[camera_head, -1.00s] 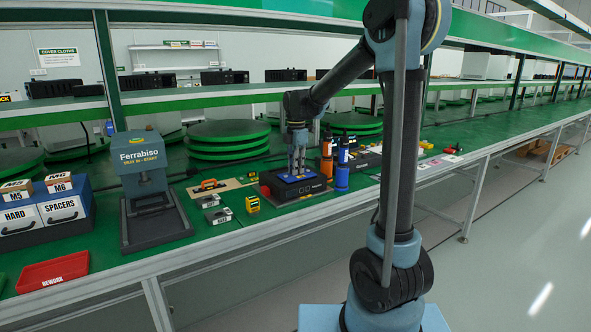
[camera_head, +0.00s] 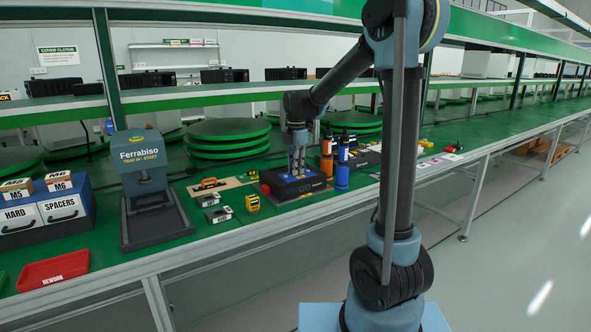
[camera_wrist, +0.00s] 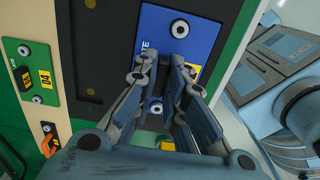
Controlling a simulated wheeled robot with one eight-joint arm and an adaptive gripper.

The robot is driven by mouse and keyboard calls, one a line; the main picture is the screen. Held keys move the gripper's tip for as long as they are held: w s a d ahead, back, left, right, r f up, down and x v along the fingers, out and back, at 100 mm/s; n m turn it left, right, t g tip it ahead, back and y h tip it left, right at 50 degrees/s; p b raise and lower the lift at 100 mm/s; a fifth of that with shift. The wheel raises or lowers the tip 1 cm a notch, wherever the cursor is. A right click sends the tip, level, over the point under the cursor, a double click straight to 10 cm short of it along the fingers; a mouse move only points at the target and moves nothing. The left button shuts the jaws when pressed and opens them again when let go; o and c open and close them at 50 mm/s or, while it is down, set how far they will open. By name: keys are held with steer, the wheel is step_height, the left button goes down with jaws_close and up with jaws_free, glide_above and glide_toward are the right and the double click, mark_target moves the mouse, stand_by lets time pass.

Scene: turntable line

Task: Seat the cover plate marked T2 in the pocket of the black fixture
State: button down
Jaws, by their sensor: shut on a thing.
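The blue cover plate (camera_wrist: 210,20) lies under my gripper in the wrist view. It has round bosses and a partly hidden white label; I cannot read a T2 mark. My gripper (camera_wrist: 165,68) is shut on the plate, its fingers hiding much of the plate's middle. In the head view my gripper (camera_head: 297,168) points down over the black fixture (camera_head: 316,187), which also shows beside the plate in the wrist view (camera_wrist: 90,25). The plate is at the fixture's top, but I cannot tell whether it lies fully down in the pocket.
Orange and blue bottles (camera_head: 342,172) stand close right of the fixture. A yellow block (camera_head: 252,203) and small grey parts (camera_head: 218,214) lie to its left. The grey Ferrabiso press (camera_head: 146,180) and red rework tray (camera_head: 52,270) are farther left.

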stand_by(0.4)
steer(key=c, duration=1.2)
jaws_free()
steer(key=shift+w+r, duration=0.1)
steer(key=shift+r, duration=3.6)
